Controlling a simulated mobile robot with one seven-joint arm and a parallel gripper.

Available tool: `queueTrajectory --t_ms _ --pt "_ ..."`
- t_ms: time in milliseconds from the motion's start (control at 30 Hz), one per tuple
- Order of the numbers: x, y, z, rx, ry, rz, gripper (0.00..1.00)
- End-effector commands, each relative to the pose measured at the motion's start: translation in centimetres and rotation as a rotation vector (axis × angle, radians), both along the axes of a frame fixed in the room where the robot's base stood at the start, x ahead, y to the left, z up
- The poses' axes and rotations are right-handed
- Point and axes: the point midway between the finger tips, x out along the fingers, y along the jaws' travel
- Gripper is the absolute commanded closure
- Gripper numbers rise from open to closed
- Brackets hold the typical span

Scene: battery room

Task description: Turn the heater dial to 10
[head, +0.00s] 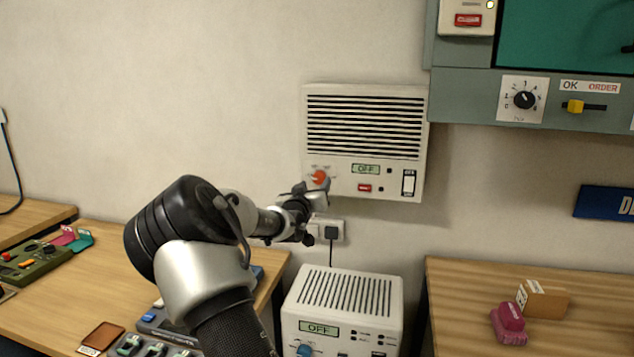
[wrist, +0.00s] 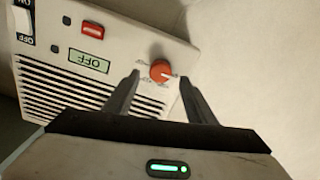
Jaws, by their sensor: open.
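The heater (head: 366,143) is a white wall box with dark slats. Its red-orange dial (head: 319,177) sits at the lower left of its front, beside a small display (head: 365,169) that reads OFF. My gripper (head: 310,188) is at the dial in the head view and partly covers the area around it. In the wrist view the dial (wrist: 162,71) lies between the two open fingertips (wrist: 160,76), with the heater upside down. I cannot tell whether the fingers touch the dial. The numbers around the dial are too small to read.
A rocker switch (head: 408,182) and a red button (head: 364,188) are on the heater. A wall socket (head: 327,231) is just below it. A second white unit (head: 343,310) with a blue knob stands lower down. A grey-green panel (head: 470,97) hangs at the upper right.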

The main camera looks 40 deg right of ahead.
Motion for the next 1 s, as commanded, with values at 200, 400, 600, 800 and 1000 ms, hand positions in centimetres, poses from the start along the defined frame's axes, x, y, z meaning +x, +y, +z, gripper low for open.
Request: queueTrajectory --t_ms 200,400,600,800,1000 --pt "2.1 -2.5 0.0 -0.002 0.001 0.001 0.49" --pt "2.8 -3.2 0.0 0.0 0.001 0.002 0.49" --pt "2.8 -3.2 0.0 0.001 0.001 0.001 0.49" --pt "2.8 -3.2 0.0 0.001 0.001 0.001 0.76" --pt "2.8 -3.2 0.0 0.001 -0.001 0.001 0.9"
